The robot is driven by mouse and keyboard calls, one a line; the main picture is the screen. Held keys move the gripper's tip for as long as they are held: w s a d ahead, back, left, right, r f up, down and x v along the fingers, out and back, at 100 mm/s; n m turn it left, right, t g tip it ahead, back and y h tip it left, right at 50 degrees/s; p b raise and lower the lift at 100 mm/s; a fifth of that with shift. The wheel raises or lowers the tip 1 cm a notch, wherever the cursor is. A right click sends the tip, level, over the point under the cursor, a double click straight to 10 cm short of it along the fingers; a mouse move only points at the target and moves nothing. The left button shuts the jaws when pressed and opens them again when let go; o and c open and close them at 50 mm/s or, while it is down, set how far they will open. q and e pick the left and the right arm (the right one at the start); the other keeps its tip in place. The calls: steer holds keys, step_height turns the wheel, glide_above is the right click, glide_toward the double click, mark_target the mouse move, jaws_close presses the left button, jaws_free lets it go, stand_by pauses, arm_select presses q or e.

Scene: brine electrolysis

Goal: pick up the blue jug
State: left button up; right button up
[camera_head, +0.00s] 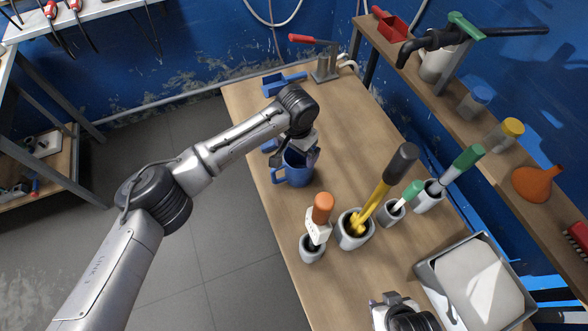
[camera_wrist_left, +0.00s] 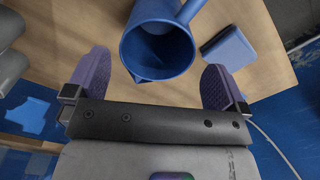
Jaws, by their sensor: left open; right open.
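The blue jug (camera_head: 297,174) stands upright on the wooden table, with its handle toward the left. My left gripper (camera_head: 298,152) is over the top of the jug and covers part of its rim. In the left wrist view, the jug (camera_wrist_left: 158,48) shows its open mouth, and its handle points to the upper right. The open purple fingers of my left gripper (camera_wrist_left: 155,82) are on either side of the jug's mouth, with a gap visible on both sides. My right gripper (camera_head: 395,312) is at the bottom edge, partly cut off, open, away from the jug.
A small blue block (camera_head: 269,145) lies just behind the jug; it also shows in the left wrist view (camera_wrist_left: 228,48). Grey holders with an orange-topped tool (camera_head: 321,209) and a yellow-handled tool (camera_head: 375,202) stand in front. A grey tray (camera_head: 521,291) is at right.

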mark_target(292, 170)
arm_select(q)
step_height(292, 170, down, 7)
steer(key=b, duration=0.1)
steer(key=shift+r, duration=0.2)
steer(key=shift+s, duration=0.1)
steer(key=c, duration=0.9)
